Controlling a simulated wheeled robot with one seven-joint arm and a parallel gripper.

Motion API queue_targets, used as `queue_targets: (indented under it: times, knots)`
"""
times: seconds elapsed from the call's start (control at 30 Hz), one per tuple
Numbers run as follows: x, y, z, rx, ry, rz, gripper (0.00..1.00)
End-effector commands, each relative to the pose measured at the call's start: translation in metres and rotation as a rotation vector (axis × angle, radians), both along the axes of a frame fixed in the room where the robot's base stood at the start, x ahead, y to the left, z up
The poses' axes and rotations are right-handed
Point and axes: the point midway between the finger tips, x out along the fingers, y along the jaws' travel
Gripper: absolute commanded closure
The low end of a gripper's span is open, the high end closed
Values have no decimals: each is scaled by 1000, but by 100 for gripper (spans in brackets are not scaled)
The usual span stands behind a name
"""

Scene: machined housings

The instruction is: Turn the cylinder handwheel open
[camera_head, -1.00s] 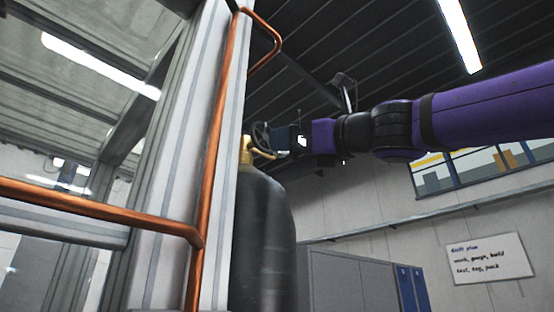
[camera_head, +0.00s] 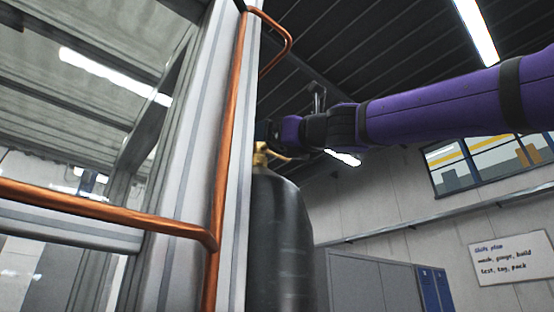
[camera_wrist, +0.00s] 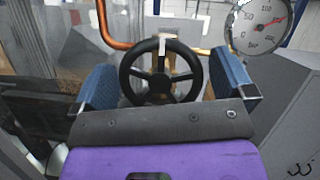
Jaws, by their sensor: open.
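The dark gas cylinder (camera_head: 285,240) stands upright beside the frame post, with a brass valve (camera_head: 262,158) on top. The black handwheel (camera_wrist: 136,91) shows in the wrist view as a spoked ring with a pale piece across its top. My gripper (camera_wrist: 164,74) is open, with one blue finger at the left and one at the right of the wheel. Small gaps seem to show between fingers and rim; I cannot tell whether they touch. In the head view my gripper (camera_head: 267,131) is at the valve top, partly behind the post, and the wheel is hidden there.
A copper pipe (camera_head: 229,130) runs up the pale post (camera_head: 190,150) left of the cylinder. A pressure gauge (camera_wrist: 258,25) sits right of the wheel in the wrist view. Grey lockers (camera_head: 370,280) and a sign (camera_head: 508,258) are behind.

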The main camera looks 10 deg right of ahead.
Motion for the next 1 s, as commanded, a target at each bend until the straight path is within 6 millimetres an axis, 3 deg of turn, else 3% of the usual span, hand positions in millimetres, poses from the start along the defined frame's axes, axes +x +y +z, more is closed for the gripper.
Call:
queue_targets:
  times: [0.37,0.53,0.57,1.0]
  knots:
    - [3,2,2,1,-1,0,2]
    - [3,2,2,1,-1,0,41]
    - [3,2,2,0,-1,0,43]
    - [3,2,1,-78,-53,0,43]
